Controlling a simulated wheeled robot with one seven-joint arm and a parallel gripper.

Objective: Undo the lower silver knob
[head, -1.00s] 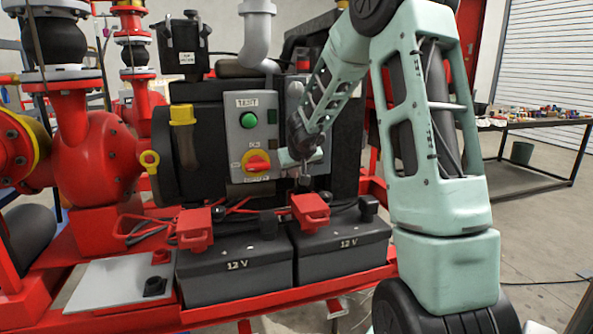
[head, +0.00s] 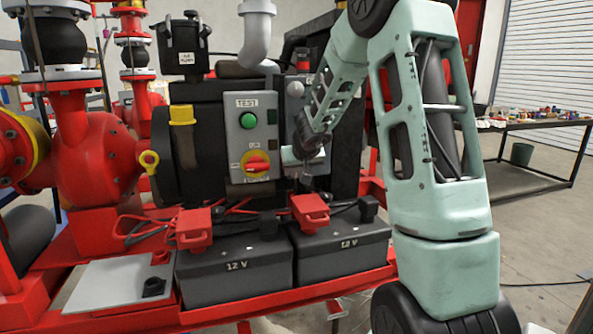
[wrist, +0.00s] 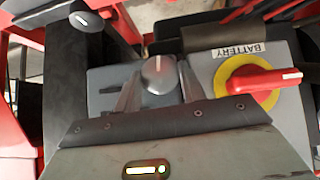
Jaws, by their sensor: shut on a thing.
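The lower silver knob (wrist: 158,76) is a round pale knob with a white mark line, on a grey box (wrist: 105,85) in the wrist view. My gripper (wrist: 160,90) has one finger on each side of it and is shut on it. In the head view my gripper (head: 306,172) is at the lower part of the narrow grey box right of the test panel; my wrist hides the knob and fingertips there. Another silver knob (head: 295,88) shows higher up on that box.
A grey panel (head: 238,112) with a green button (head: 248,121) and a red-and-yellow rotary switch (head: 256,163) is close to my gripper's left. Two black 12 V batteries (head: 235,268) with red clamps and cables stand below. An upright black part (wrist: 75,50) is near in the wrist view.

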